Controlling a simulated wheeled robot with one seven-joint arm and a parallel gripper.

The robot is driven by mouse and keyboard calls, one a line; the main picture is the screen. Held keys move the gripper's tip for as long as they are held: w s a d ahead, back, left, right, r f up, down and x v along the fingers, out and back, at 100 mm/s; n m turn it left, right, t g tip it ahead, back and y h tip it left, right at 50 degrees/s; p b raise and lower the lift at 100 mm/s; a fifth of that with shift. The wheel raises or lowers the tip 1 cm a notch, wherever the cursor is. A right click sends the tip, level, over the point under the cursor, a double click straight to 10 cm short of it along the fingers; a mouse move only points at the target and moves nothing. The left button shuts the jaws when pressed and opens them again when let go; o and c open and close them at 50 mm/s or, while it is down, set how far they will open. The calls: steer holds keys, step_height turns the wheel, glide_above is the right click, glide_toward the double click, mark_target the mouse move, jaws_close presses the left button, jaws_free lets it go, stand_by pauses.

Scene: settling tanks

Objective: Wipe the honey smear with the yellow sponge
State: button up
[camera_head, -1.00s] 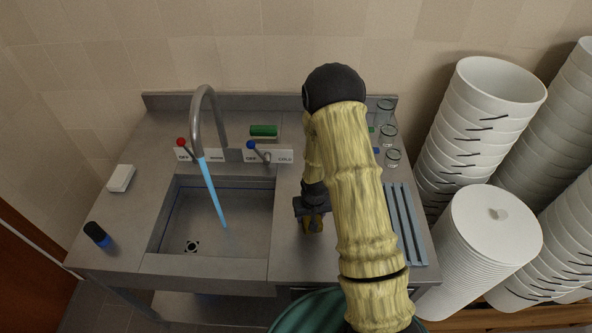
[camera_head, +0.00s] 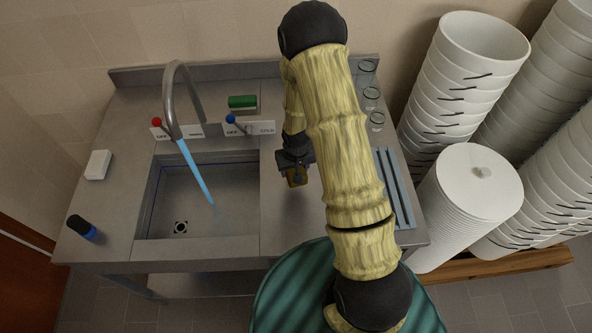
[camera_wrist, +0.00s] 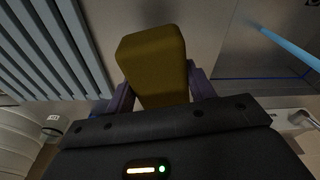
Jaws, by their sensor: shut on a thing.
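The yellow sponge (camera_wrist: 155,65) is between the two fingers of my gripper (camera_wrist: 158,92) in the wrist view, and the jaws are shut on it. In the head view my gripper (camera_head: 297,170) is over the counter just right of the sink, with the sponge (camera_head: 297,177) showing below it. I cannot tell whether the sponge touches the counter. No honey smear can be made out in either view; my arm covers part of the counter.
Water runs from the tap (camera_head: 171,95) into the sink (camera_head: 200,243). A green-topped sponge (camera_head: 243,102), a white block (camera_head: 98,165) and a dark blue-banded bottle (camera_head: 81,227) stand around it. Glass jars (camera_head: 372,93) and a slatted blue rack (camera_head: 395,190) are at right, beside bucket stacks (camera_head: 470,90).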

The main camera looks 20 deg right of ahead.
steer(key=shift+w+r, duration=0.1)
steer(key=shift+r, duration=0.1)
steer(key=shift+s, duration=0.2)
